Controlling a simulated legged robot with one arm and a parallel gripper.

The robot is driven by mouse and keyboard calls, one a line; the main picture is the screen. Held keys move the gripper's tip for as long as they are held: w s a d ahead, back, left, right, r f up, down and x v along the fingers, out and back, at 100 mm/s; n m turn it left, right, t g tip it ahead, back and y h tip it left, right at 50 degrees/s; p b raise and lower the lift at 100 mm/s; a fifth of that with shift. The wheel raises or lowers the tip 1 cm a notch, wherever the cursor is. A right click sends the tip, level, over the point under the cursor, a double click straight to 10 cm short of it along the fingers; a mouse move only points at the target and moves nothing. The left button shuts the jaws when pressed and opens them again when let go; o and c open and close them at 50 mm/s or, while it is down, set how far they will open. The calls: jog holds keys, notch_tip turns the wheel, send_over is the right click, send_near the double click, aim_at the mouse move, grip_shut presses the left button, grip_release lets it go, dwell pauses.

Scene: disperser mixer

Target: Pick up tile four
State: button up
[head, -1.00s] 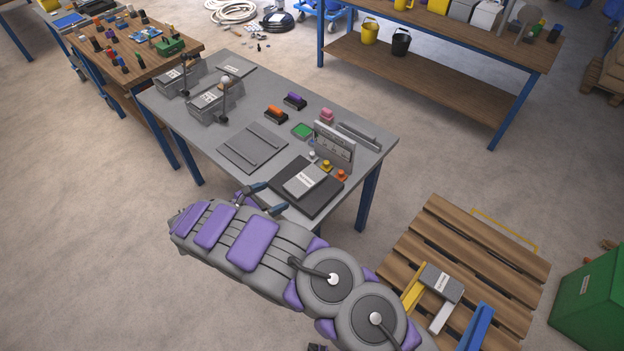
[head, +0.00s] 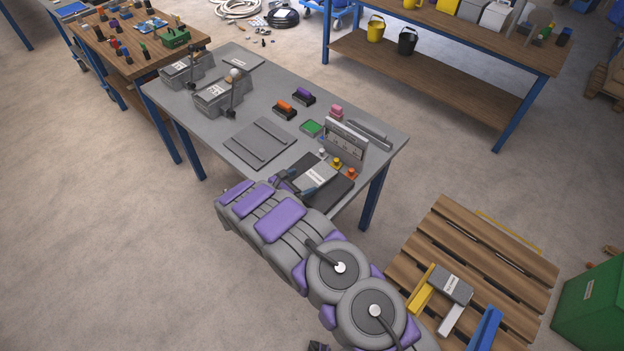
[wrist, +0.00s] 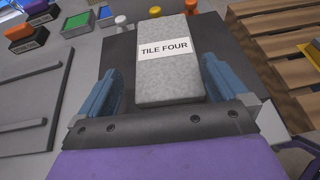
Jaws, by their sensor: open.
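Tile four is a grey slab with a white "TILE FOUR" label. In the wrist view tile four (wrist: 168,72) lies on a black mat (wrist: 118,55), with its near end between my blue fingers. My gripper (wrist: 165,88) is open, one finger on each side of the tile, with a gap on both sides. In the head view tile four (head: 318,177) lies on the mat at the near right corner of the grey table (head: 215,135). My gripper (head: 300,185) is over its left part there, partly hidden by my arm.
White, yellow and orange knobs (head: 337,162) stand just behind the mat, before an upright grey panel (head: 346,138). A flat grey plate (head: 261,143) lies left of the mat. A wooden pallet (head: 470,250) with another labelled block (head: 452,285) is on the floor at right.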

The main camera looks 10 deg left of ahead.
aim_at(314, 178)
jog(key=w+d, duration=0.2)
jog(key=w+d+f, duration=0.1)
jog(key=d, duration=0.1)
jog(key=shift+w+d+f+b, duration=0.15)
jog(key=shift+w+b, duration=0.2)
jog(key=shift+a, duration=0.25)
jog(key=shift+a+f, duration=0.15)
jog(key=shift+a, duration=0.25)
jog(key=shift+c, duration=1.3)
jog(key=shift+d, duration=0.25)
jog(key=c, duration=0.9)
